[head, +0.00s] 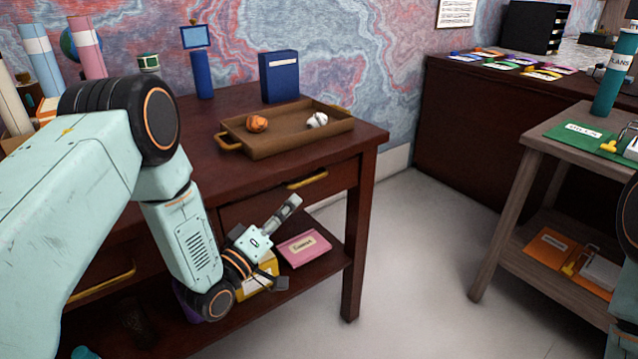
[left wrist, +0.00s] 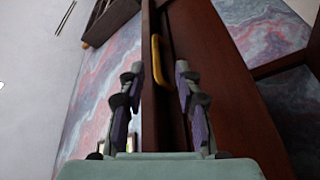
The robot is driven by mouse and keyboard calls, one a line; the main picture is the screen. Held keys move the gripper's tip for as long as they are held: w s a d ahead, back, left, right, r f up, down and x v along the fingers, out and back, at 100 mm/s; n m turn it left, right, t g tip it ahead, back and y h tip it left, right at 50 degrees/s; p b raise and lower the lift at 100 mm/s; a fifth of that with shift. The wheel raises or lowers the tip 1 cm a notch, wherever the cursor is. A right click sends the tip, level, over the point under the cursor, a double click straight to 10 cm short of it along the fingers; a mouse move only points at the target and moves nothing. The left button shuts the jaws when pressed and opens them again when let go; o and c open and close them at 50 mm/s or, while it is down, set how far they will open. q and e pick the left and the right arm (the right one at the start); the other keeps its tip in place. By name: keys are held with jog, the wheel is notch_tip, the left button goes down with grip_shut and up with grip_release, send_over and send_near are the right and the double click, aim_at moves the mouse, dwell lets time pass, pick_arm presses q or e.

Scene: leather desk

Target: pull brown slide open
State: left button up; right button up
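The brown slide (head: 262,201) is a drawer front under the desk top, with a gold bar handle (head: 307,179). It looks flush with the desk. In the left wrist view the gold handle (left wrist: 157,62) stands beyond and roughly between my fingertips, apart from them. My left gripper (head: 288,242) is in front of the desk, below the handle, with its fingers spread and empty. In the left wrist view the two fingers of this gripper (left wrist: 158,80) stand apart. Part of my right arm shows at the right edge; its gripper is out of view.
On the desk (head: 225,102), a brown tray (head: 262,147) holds an orange item and a white item. A second gold handle (head: 100,281) is at lower left. The lower shelf holds a pink folder (head: 303,249). Open floor (head: 415,250) lies to the right.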

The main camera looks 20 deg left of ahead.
aim_at(303, 182)
pick_arm(q)
jog(key=shift+n, duration=0.4)
jog(key=x, duration=0.2)
jog(key=b+x, duration=0.1)
jog(key=x, duration=0.2)
jog(key=r+b+x, duration=0.1)
jog(key=x, duration=0.1)
jog(key=shift+w+a, duration=0.1)
jog(key=shift+a, duration=0.1)
jog(key=shift+c, duration=0.5)
jog(key=c, duration=0.6)
grip_shut()
jog(key=shift+a+r+t, duration=0.1)
jog(key=shift+t, duration=0.2)
